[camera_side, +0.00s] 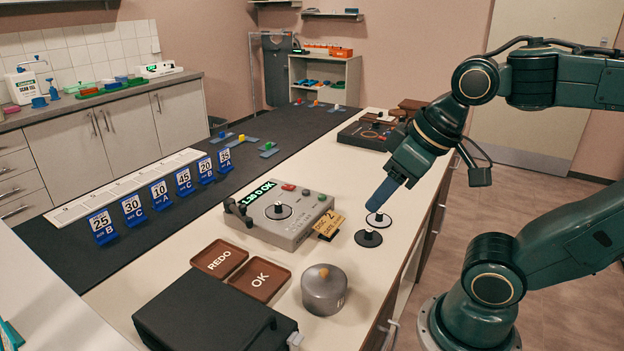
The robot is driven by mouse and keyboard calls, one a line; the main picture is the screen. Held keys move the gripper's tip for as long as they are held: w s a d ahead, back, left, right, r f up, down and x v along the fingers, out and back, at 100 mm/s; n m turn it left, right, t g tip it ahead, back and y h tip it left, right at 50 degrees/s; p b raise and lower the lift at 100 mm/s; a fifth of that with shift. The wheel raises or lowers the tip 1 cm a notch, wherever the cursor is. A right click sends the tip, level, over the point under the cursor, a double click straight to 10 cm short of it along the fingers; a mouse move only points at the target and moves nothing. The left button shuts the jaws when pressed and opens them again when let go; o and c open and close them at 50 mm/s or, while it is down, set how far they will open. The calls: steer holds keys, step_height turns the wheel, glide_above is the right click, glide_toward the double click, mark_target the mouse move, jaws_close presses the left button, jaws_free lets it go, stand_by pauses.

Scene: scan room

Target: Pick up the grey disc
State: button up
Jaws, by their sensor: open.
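A dark grey disc (361,240) with a black knob lies flat on the pale counter at its right side. Just behind it lies a paler disc (386,223) with a dark rim and a dark centre. Another light disc (278,213) with a dark knob sits on top of the grey tester. I cannot tell for sure which one is the task's grey disc. My gripper (378,203) points down with blue fingers just above the paler disc, partly hiding it. It is open; the gap between the fingers is not clear from this side.
The tester (300,224) with a lit display stands left of the discs, a yellow tag (329,224) beside it. Nearer are brown REDO (219,259) and OK (260,280) trays, a grey lidded pot (324,291) and a black case (205,318). Blue number stands line the dark mat.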

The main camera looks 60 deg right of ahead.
steer(key=w+d+r+m+g, duration=0.1)
steer(key=w+d+r+m, duration=0.2)
steer(key=w, duration=0.6)
steer(key=m+g, duration=0.5)
steer(key=m, duration=0.7)
glide_above(279, 204)
step_height(279, 204, down, 13)
steer(key=shift+f, duration=0.15)
step_height(279, 204, down, 8)
steer(key=shift+f, duration=0.1)
steer(key=shift+f, duration=0.15)
